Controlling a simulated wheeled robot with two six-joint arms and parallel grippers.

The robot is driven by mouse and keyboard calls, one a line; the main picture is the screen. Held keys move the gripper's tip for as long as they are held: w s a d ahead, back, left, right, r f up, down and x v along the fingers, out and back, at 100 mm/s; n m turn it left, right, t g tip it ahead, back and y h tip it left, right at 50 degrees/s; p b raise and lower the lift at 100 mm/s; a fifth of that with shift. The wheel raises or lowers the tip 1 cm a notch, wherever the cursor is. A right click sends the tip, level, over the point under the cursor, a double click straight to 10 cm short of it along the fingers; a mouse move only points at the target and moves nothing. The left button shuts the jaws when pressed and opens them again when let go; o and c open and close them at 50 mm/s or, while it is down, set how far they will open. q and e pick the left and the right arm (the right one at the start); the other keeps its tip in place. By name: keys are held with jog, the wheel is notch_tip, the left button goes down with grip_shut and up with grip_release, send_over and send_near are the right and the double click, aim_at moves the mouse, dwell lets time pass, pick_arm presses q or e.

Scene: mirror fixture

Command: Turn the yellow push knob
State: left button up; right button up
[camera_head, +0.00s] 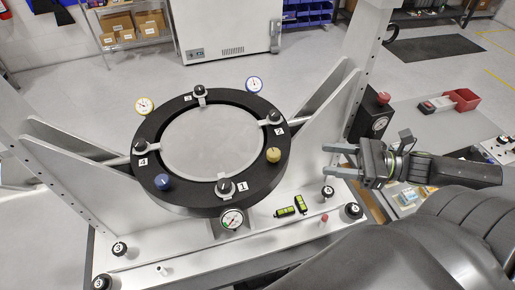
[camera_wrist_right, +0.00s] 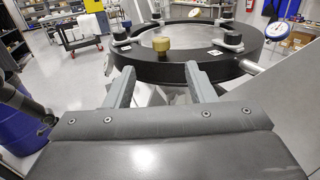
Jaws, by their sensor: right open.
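The yellow push knob (camera_head: 273,155) stands on the right part of the black ring fixture (camera_head: 181,201). In the right wrist view the knob (camera_wrist_right: 162,44) shows upright on the ring's near side, beyond the fingers and roughly centred between them. My right gripper (camera_head: 328,160) is open and empty, to the right of the knob and apart from it. Its two fingers (camera_wrist_right: 161,72) point toward the ring in the wrist view. A blue knob (camera_head: 163,182) sits on the ring's left front. My left gripper is not in view.
Black clamp knobs, such as the front one (camera_head: 225,187), stand around the ring. Dial gauges sit at its edge, including a white one (camera_head: 232,219) in front. Green-and-black blocks (camera_head: 285,212) lie on the grey base. A slanted grey bracket (camera_head: 318,112) rises behind the gripper.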

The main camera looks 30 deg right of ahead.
aim_at(276, 152)
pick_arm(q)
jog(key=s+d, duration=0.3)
pick_arm(e)
jog(key=b+x, duration=0.2)
jog(key=x, duration=0.2)
jog(key=b+x, duration=0.3)
jog(key=x, duration=0.1)
jog(key=b+x, duration=0.2)
jog(key=x, duration=0.3)
jog(key=shift+d+f, duration=0.1)
jog(key=shift+f, duration=0.25)
jog(key=shift+w+a+r, duration=0.15)
jog(key=shift+a+r, duration=0.05)
jog(key=shift+r, duration=0.1)
pick_arm(q)
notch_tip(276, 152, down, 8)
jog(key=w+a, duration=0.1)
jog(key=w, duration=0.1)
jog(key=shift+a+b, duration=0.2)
jog(key=shift+b, duration=0.15)
pick_arm(e)
jog(key=shift+x, duration=1.25)
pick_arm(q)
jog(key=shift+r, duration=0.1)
pick_arm(e)
jog(key=c, duration=1)
